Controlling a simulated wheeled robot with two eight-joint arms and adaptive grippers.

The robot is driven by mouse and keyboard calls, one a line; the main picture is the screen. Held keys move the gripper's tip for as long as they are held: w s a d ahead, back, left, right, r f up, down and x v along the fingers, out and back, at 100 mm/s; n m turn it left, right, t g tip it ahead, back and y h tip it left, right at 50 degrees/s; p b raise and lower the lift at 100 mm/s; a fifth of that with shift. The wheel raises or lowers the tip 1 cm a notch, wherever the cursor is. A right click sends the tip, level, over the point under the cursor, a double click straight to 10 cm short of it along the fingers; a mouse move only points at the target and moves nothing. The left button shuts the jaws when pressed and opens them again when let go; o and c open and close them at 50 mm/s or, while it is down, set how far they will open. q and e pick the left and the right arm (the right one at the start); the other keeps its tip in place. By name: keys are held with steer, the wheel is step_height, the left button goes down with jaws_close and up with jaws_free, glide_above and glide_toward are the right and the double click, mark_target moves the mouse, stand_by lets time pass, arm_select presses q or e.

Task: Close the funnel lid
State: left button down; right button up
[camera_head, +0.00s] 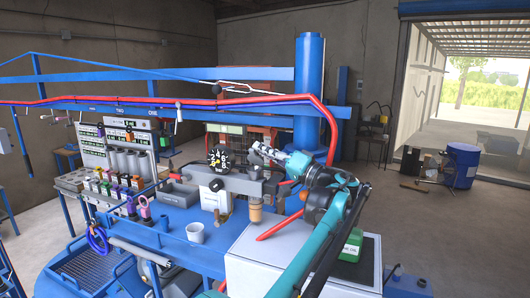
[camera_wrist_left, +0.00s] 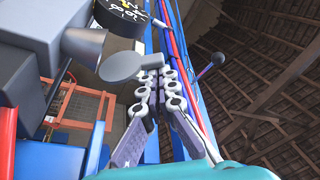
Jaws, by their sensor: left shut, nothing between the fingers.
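The funnel (camera_wrist_left: 82,47) is a grey cone on the side of the mixer body (camera_wrist_left: 35,40) in the left wrist view. Its lid (camera_wrist_left: 125,67) is a grey round disc with a narrow arm, standing off the funnel mouth, so the funnel looks open. My left gripper (camera_wrist_left: 162,76) is shut and empty, its fingertips close beside the lid's arm; I cannot tell if they touch. In the head view my left gripper (camera_head: 268,154) is above the mixer head (camera_head: 232,181), right of the black dial (camera_head: 217,156). Funnel and lid are too small to separate there. My right gripper is out of view.
A white cup (camera_head: 195,232) stands on the blue bench (camera_head: 170,238). A white box (camera_head: 250,270) and a green box (camera_head: 351,245) are at the front right. A thick blue column (camera_head: 308,80) and red hose (camera_head: 325,115) are behind my left gripper.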

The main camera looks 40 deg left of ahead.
arm_select(q)
steer(key=shift+s+d+f+n, duration=0.15)
steer(key=shift+s+f+n, duration=0.15)
steer(key=shift+n, duration=0.4)
steer(key=shift+s+f+n+g+y+b, duration=0.2)
steer(key=shift+n+g+b, duration=0.1)
steer(key=shift+n, duration=0.25)
steer(key=shift+s+f+n+g+y+b, duration=0.15)
steer(key=shift+n+g+b, duration=0.15)
steer(key=shift+n, duration=0.25)
steer(key=shift+s+f+b, duration=0.55)
steer(key=shift+s+f, duration=0.15)
steer(key=shift+f, duration=0.2)
steer(key=shift+d, duration=0.1)
